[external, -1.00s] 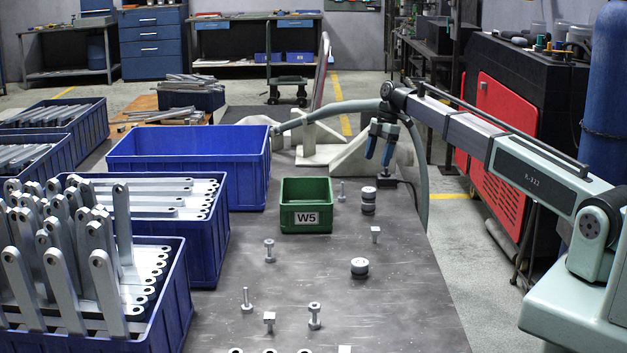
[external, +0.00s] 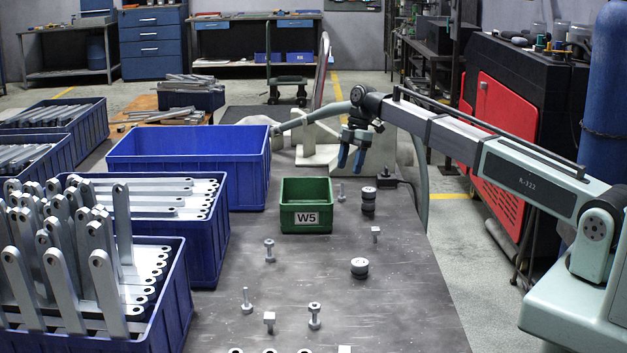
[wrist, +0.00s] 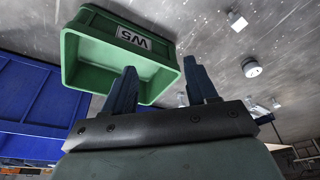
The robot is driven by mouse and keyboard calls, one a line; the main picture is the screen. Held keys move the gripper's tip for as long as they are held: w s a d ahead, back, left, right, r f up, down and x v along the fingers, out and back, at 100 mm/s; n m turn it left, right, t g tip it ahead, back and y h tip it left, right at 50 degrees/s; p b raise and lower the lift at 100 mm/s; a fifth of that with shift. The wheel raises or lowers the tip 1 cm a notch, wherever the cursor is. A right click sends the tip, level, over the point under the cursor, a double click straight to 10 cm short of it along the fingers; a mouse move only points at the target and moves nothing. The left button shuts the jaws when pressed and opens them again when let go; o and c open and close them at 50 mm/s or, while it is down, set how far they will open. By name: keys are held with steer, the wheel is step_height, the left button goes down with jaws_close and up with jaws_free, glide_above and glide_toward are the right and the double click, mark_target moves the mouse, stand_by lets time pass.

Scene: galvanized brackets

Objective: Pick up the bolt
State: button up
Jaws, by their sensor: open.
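Several metal bolts stand on the grey table, and I cannot tell which one the task names. A bolt stands (external: 341,193) just right of the green bin, another (external: 269,251) in front of it, and a third (external: 314,317) nearer the camera. My gripper (external: 351,160) hangs above the table's far part, behind and right of the green bin, with its blue fingers pointing down. The fingers are apart with nothing between them. In the wrist view, my gripper (wrist: 160,70) shows open in front of the bin, partly hiding it.
The green bin (external: 306,218) labelled W5 stands mid-table; it also shows upside down in the wrist view (wrist: 85,50). Dark round parts (external: 359,266) stand on the right. Blue crates (external: 187,156) line the left, some full of brackets.

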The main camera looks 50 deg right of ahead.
steer(key=s+a+n, duration=0.2)
steer(key=s+a, duration=0.1)
steer(key=a, duration=1.5)
steer(key=m+y, duration=0.1)
glide_above(313, 322)
steer(key=d, duration=0.2)
steer(key=f, duration=1)
steer(key=shift+w+f, duration=0.25)
steer(key=shift+f, duration=0.1)
steer(key=shift+s+x, duration=0.1)
steer(key=shift+x, duration=1.2)
steer(key=shift+s+x, duration=0.15)
steer(key=shift+x, duration=1.2)
steer(key=shift+a+r, duration=0.1)
